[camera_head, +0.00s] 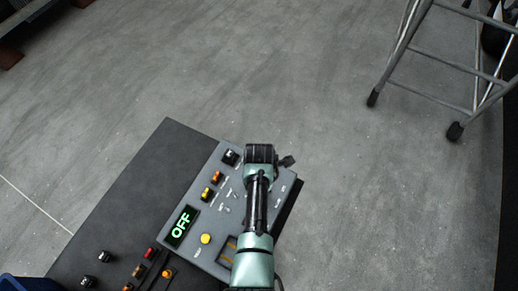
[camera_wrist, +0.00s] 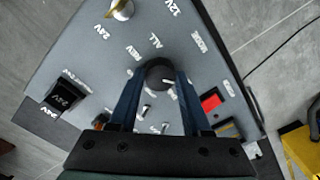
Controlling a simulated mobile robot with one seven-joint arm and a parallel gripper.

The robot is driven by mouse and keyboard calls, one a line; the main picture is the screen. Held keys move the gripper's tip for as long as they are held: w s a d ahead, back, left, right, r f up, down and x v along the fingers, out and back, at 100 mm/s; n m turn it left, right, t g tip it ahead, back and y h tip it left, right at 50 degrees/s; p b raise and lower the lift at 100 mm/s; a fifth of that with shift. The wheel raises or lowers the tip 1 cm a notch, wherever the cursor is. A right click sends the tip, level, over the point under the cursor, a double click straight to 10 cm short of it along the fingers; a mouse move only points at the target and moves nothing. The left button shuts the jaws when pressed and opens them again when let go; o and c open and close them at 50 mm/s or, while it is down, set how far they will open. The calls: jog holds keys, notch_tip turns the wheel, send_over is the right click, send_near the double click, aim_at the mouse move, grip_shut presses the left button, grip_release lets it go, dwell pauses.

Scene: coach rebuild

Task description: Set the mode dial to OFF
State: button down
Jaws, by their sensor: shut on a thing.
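The dark round mode dial (camera_wrist: 158,72) sits on the grey control panel in the wrist view, with small white labels around it; two seem to read "ALL" and "REV". My gripper (camera_wrist: 158,82) is shut on this dial, one blue finger on each side. A pale mark shows near the dial's right side; its exact pointing is hard to tell. In the head view the panel's display (camera_head: 181,227) reads "OFF" in green. There my arm covers the dial and fingertips.
The panel (camera_head: 222,160) lies on a dark table (camera_head: 130,190). A second knob (camera_wrist: 122,10), near "24V" and "12V", a black switch (camera_wrist: 65,97) and a red button (camera_wrist: 210,100) are close by. A yellow button (camera_head: 206,239) is left of my arm. A metal ladder (camera_head: 400,50) stands on the floor.

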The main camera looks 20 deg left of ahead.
jog(key=shift+c, duration=1.8)
grip_release()
notch_tip(320, 180, up, 13)
jog(key=b, duration=0.1)
jog(key=shift+b, duration=0.35)
jog(key=shift+w, duration=0.1)
